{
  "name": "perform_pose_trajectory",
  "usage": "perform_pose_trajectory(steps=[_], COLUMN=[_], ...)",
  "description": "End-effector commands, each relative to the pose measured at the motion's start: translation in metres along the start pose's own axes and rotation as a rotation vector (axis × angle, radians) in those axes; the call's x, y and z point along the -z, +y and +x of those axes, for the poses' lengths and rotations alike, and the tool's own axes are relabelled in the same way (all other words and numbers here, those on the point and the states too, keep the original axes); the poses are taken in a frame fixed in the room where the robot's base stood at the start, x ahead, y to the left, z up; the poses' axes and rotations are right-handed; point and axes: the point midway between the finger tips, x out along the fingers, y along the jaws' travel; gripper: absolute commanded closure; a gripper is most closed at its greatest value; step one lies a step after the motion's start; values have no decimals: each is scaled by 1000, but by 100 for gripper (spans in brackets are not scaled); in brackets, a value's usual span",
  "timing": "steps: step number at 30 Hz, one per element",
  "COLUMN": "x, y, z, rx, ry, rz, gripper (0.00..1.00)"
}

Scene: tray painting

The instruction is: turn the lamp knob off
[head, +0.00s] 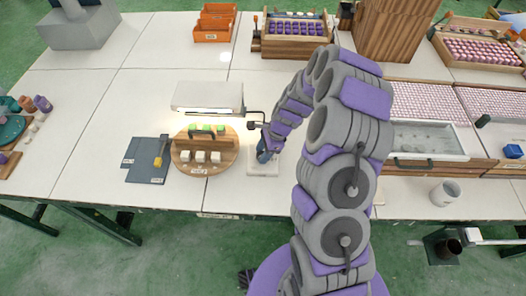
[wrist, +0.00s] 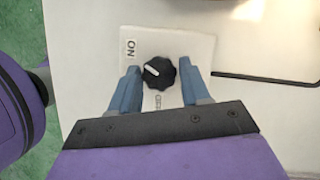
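The lamp knob (wrist: 158,73) is black and scalloped with a white pointer line. It sits on a white plate (wrist: 187,48) marked ON at the upper left and OFF below the knob. The pointer is aimed up and left, toward the ON side. In the head view, my gripper (head: 268,148) is over the white base plate (head: 263,170) and hides the knob. The lamp (head: 208,97) has a white shade and glows underneath.
A round wooden board (head: 183,163) with white and green blocks lies left of my gripper. A dark mat (head: 146,172) with a yellow-handled tool lies farther left. A thin black lamp arm (head: 256,114) runs close to my gripper.

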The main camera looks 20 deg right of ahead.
Motion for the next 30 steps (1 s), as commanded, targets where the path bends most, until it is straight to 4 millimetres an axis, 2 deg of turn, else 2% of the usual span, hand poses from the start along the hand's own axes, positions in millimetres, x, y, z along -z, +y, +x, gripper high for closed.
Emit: perform_pose_trajectory(steps=[1, 12, 22, 30], x=[0, 0, 0, 0], y=[0, -1, -2, -4], z=[0, 0, -1, -2], rx=[0, 1, -21, -91], ry=[0, 0, 2, 3], rz=[0, 0, -53, -225], gripper=[58, 91, 91, 91])
